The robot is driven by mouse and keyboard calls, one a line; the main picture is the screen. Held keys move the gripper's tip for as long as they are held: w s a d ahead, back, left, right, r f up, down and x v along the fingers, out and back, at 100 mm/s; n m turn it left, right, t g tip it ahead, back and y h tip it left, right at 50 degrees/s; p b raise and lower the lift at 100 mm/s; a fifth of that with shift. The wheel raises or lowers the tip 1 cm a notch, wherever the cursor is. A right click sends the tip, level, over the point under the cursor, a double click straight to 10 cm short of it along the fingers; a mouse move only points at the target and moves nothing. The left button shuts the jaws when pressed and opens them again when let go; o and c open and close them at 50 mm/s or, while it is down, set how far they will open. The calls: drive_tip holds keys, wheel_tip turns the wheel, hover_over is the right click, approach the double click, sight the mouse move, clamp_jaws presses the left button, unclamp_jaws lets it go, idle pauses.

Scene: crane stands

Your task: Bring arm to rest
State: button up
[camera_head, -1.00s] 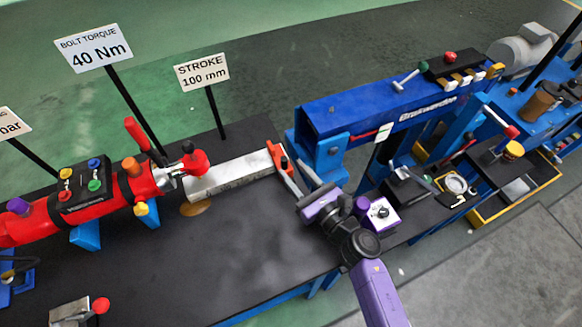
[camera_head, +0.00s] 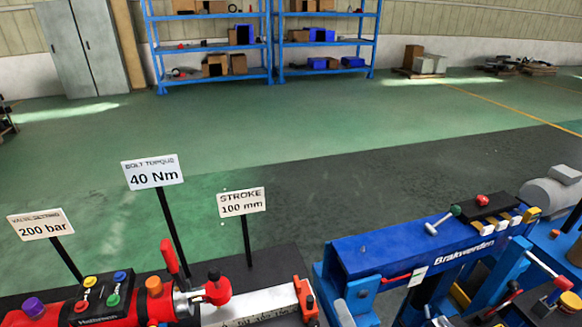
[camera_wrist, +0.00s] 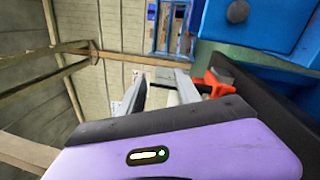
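My gripper (camera_wrist: 160,84) shows in the wrist view, with its purple body across the bottom. Its two grey fingers stand apart with nothing held between them. An orange-red clamp piece (camera_wrist: 213,83) shows just right of the fingers in the wrist view. In the head view the same kind of clamp piece (camera_head: 305,299) sits at the right end of the marked metal bar (camera_head: 252,306).
The blue crane beam (camera_head: 400,246) stands at right, close to the gripper; its blue part (camera_wrist: 260,22) fills the wrist view's upper right. A red cylinder unit (camera_head: 120,300) and signs for 200 bar (camera_head: 41,226), 40 Nm (camera_head: 153,172) and 100 mm (camera_head: 241,202) stand at left. Green floor lies open behind.

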drive_tip(key=s+d+r+m+g+h, duration=0.1)
drive_tip(key=s+d+r+m+h, duration=0.1)
drive_tip(key=s+m, duration=0.6)
drive_tip(key=s+d+r+m+g+h, duration=0.1)
drive_tip(key=s+d+r+m+h, duration=0.1)
drive_tip(key=s+m, duration=0.7)
drive_tip(key=s+d+r+m+g+h, duration=0.1)
drive_tip(key=s+d+m, duration=0.3)
drive_tip(key=s, duration=1.3)
drive_tip(key=r+m+g, duration=0.1)
drive_tip(key=m, duration=0.3)
drive_tip(key=shift+d+r+h, duration=0.15)
drive_tip(key=shift+d+h, duration=0.15)
drive_tip(key=shift+h, duration=0.1)
drive_tip(key=shift+s, duration=0.1)
